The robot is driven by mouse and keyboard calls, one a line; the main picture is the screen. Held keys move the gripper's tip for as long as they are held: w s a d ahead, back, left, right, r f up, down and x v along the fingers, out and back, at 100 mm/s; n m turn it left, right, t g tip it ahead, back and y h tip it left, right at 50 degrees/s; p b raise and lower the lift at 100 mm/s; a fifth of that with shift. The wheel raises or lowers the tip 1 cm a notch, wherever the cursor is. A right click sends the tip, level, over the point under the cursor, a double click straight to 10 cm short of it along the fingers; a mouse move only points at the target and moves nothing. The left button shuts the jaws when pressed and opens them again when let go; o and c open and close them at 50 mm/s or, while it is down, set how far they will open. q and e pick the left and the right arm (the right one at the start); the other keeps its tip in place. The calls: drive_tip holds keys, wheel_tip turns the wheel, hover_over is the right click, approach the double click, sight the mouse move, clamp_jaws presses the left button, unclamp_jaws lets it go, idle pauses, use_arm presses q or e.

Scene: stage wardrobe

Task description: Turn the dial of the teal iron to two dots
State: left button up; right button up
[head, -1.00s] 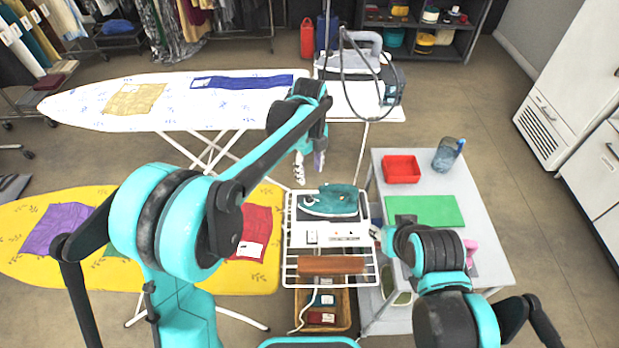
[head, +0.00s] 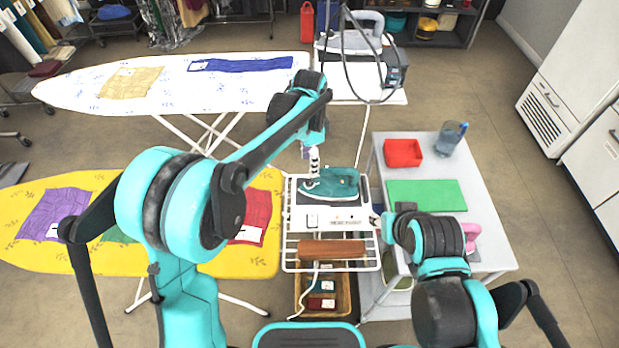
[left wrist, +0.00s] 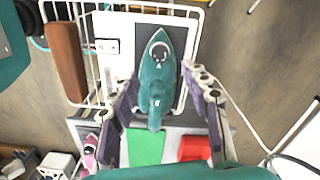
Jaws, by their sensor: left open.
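The teal iron (head: 338,183) lies on a dark rest pad on the white wire rack (head: 289,222). In the left wrist view the iron (left wrist: 160,90) points its tip to the top, and a round light-and-dark dial (left wrist: 160,51) shows on it; its dots are too small to read. My left gripper (head: 314,162) is at the iron's far left side in the head view. In the left wrist view my left gripper (left wrist: 161,77) is open, with its fingers on either side of the iron and nothing held. My right gripper (head: 384,222) is by the rack's right edge, mostly hidden by its arm.
A brown wooden block (head: 331,249) lies on the rack's near part, above a basket (head: 346,301). A grey table (head: 480,215) at right holds a red tray (head: 403,153), a green mat (head: 428,195) and a blue jug (head: 449,139). A yellow ironing board (head: 225,262) stands at left.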

sight(310, 181)
use_arm(q)
drive_tip(key=shift+f+n, duration=0.4)
drive_tip(key=shift+f, duration=0.25)
wheel_tip(310, 181, down, 7)
drive_tip(key=b, duration=0.3)
drive_tip(key=shift+r, duration=0.1)
clamp_jaws()
